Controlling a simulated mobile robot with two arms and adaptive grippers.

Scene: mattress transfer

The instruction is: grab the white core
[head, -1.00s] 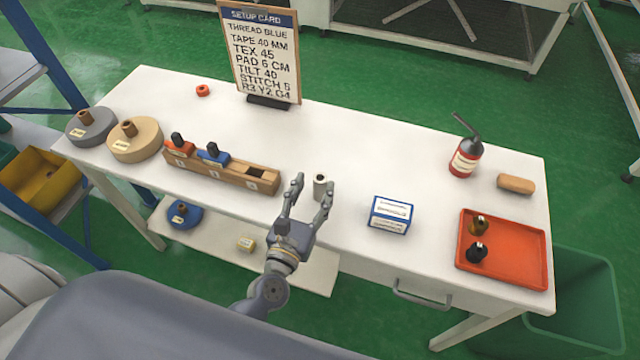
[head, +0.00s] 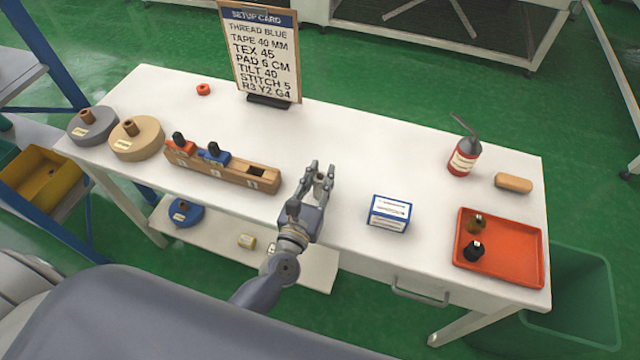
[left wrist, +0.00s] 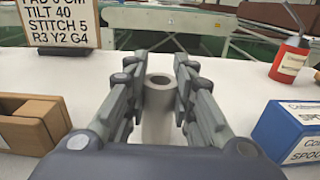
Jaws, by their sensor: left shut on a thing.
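The white core (left wrist: 160,108) is a small upright hollow cylinder standing on the white table. In the left wrist view it is between the two fingers of my left gripper (left wrist: 160,90), which is shut on it. In the head view my left gripper (head: 318,178) is at the core near the middle of the table, and its fingers hide most of the core. My right gripper is in neither view.
A wooden block (head: 222,172) with red and blue pieces lies left of the gripper. A blue-and-white box (head: 389,213) stands to its right. A setup card (head: 262,55) stands behind.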

